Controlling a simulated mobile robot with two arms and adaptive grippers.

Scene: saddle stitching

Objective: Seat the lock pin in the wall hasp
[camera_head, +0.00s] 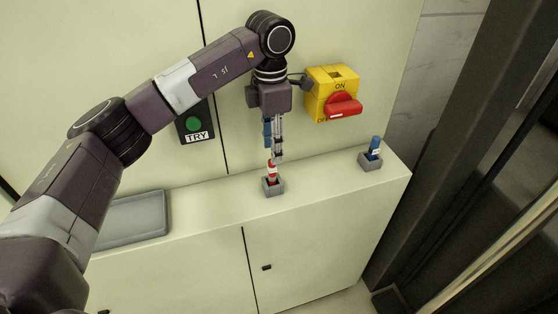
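A red pin with a white band (272,169) stands upright in a small grey holder (273,188) on the ledge. A blue pin with a white band (375,146) stands in a second grey holder (371,163) to the right. My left gripper (276,158) points down right above the red pin, its fingertips at or very near the pin's top. I cannot tell whether it touches or grips the pin. My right gripper is out of view.
A green button (193,124) over a TRY label is on the wall, left of the gripper. A shallow grey tray (155,215) lies on the ledge at left, partly behind my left arm. The ledge is clear between the two holders.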

